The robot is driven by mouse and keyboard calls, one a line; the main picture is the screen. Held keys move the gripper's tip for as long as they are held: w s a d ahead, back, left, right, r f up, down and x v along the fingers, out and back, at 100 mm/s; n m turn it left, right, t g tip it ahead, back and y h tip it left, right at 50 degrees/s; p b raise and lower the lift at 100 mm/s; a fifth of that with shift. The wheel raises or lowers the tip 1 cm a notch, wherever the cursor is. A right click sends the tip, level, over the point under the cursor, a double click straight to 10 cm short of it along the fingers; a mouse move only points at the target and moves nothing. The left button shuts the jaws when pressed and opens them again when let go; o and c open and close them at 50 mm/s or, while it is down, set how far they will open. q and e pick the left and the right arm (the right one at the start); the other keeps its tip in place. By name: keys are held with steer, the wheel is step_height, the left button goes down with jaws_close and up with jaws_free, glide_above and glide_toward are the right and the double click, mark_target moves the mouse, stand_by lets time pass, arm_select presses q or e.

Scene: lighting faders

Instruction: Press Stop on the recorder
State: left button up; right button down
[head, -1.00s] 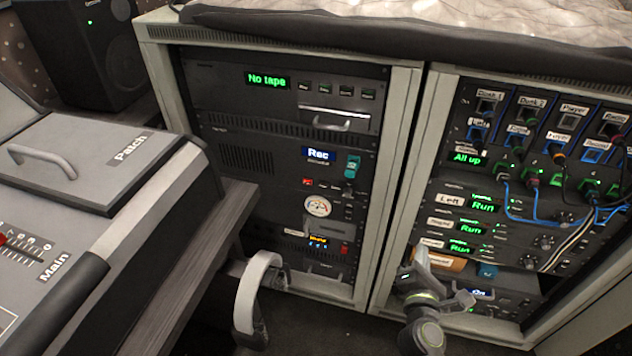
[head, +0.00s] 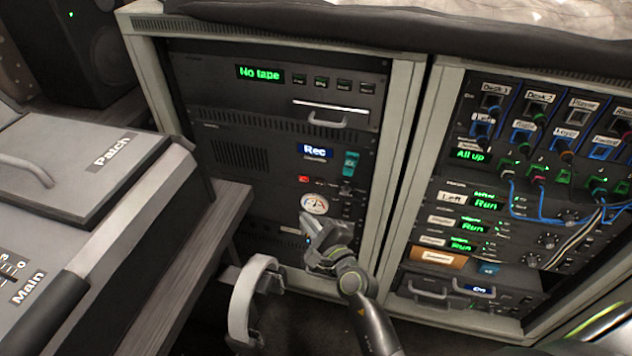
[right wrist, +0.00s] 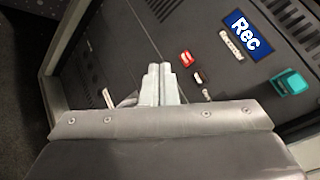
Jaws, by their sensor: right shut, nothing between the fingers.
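The recorder (head: 262,172) is a dark rack unit with a blue "Rec" display (head: 315,150), also in the right wrist view (right wrist: 248,35). A red button (head: 304,179) sits below the display, and it also shows in the right wrist view (right wrist: 186,58). Small pale buttons (right wrist: 198,77) lie beside it; their labels are too small to read. My right gripper (head: 306,220) is shut and empty, in front of the panel below the red button. In the right wrist view its fingertips (right wrist: 159,70) appear just left of the red button; contact cannot be told. My left gripper is not in view.
A teal piece (head: 351,163) sits on the recorder's right side. A round meter (head: 314,204) is just above my gripper. A "No tape" unit (head: 262,73) is above. A pale curved armrest-like part (head: 245,300) stands low, and the desk (head: 110,215) is at left.

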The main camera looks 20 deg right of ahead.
mark_target(320, 182)
steer(key=w+d, duration=0.1)
steer(key=w, duration=0.1)
steer(key=w+d, duration=0.2)
steer(key=w, duration=0.1)
steer(key=w+d, duration=0.2)
steer(key=shift+w, duration=0.15)
stand_by(0.4)
stand_by(1.2)
stand_by(0.7)
steer(key=shift+w+d, duration=0.25)
steer(key=shift+w, duration=0.1)
